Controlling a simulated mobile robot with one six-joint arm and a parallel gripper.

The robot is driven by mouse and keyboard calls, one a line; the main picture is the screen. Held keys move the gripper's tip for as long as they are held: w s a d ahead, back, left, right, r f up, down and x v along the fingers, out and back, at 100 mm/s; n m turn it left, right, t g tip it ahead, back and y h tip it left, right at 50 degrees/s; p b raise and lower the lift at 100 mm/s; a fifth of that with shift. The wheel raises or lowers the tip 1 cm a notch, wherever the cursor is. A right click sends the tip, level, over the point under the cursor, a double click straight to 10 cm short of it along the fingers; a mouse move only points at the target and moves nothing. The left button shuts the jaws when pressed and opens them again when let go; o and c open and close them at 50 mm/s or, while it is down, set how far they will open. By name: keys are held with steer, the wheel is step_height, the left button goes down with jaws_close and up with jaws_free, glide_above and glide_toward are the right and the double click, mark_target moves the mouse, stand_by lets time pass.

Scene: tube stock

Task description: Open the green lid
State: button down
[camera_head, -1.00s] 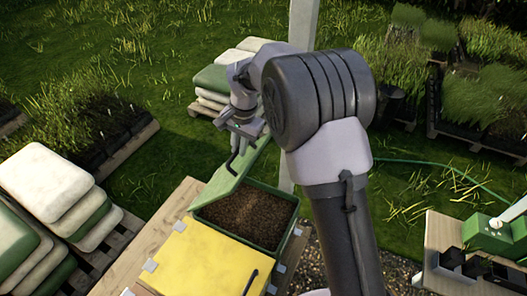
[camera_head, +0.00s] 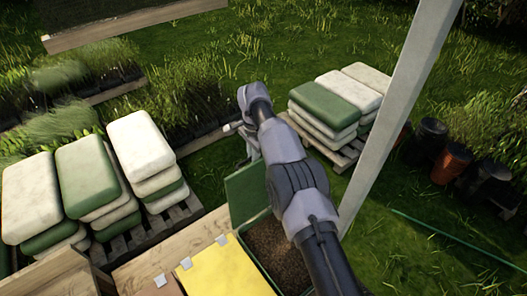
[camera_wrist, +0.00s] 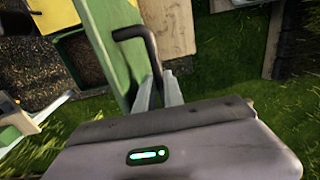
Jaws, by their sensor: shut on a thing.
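The green lid (camera_head: 246,192) stands raised, roughly upright, at the far side of a green bin (camera_head: 260,266) in the head view. Brown soil (camera_head: 272,246) shows inside the bin, partly hidden by my arm. In the wrist view the lid (camera_wrist: 106,45) appears as a green panel with a black bent handle (camera_wrist: 133,34). My gripper (camera_wrist: 158,86) is shut on the handle's end, with one finger on each side. In the head view the handle and fingertips are too small and covered to make out.
A yellow lid (camera_head: 222,268) lies closed beside the green bin. Stacked green and white sacks (camera_head: 140,145) stand on a pallet at left, and another stack (camera_head: 328,100) behind my arm. A pale post (camera_head: 395,110) rises close to my arm on the right.

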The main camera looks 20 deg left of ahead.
steer(key=shift+w+a+f, duration=0.1)
steer(key=shift+w+a, duration=0.1)
steer(key=shift+a, duration=0.2)
steer(key=c, duration=1.5)
jaws_free()
steer(key=shift+o, duration=0.2)
step_height(320, 180, up, 18)
steer(key=p, duration=0.6)
steer(key=shift+s+d+f, duration=0.25)
steer(key=shift+s+d, duration=0.1)
steer(key=shift+d, duration=0.1)
